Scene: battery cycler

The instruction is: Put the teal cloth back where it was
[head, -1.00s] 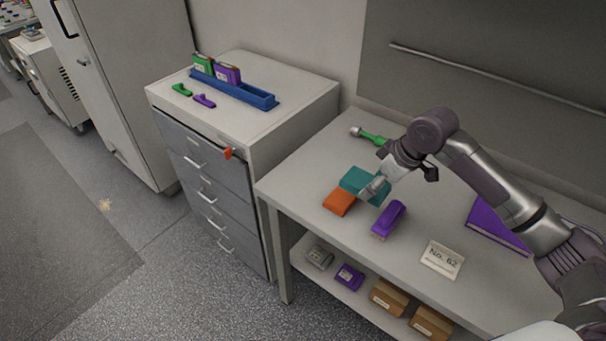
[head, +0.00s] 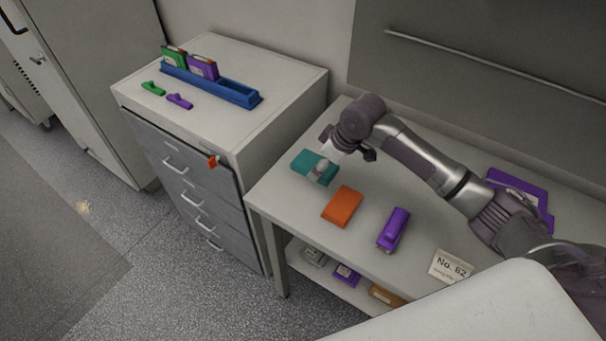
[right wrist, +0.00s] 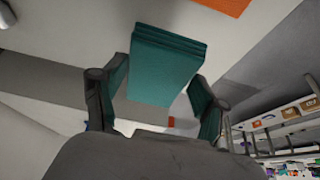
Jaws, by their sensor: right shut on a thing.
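The teal cloth (head: 308,163) is a flat folded block near the left end of the table, behind and left of the orange cloth (head: 342,206). My right gripper (head: 322,171) is shut on its near right side. In the right wrist view the teal cloth (right wrist: 166,65) sits between the two fingers (right wrist: 160,100), with its folded layers showing. The orange cloth shows at the top edge (right wrist: 226,4) there, apart from it. I cannot tell whether the teal cloth touches the table. My left gripper is not in view.
On the table (head: 300,222) are a purple device (head: 394,229), a label card (head: 451,265) and a purple folder (head: 535,195). The drawer cabinet (head: 290,95) stands left, holding a blue rack (head: 235,92). Boxes lie on the lower shelf. Bare tabletop surrounds the cloths.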

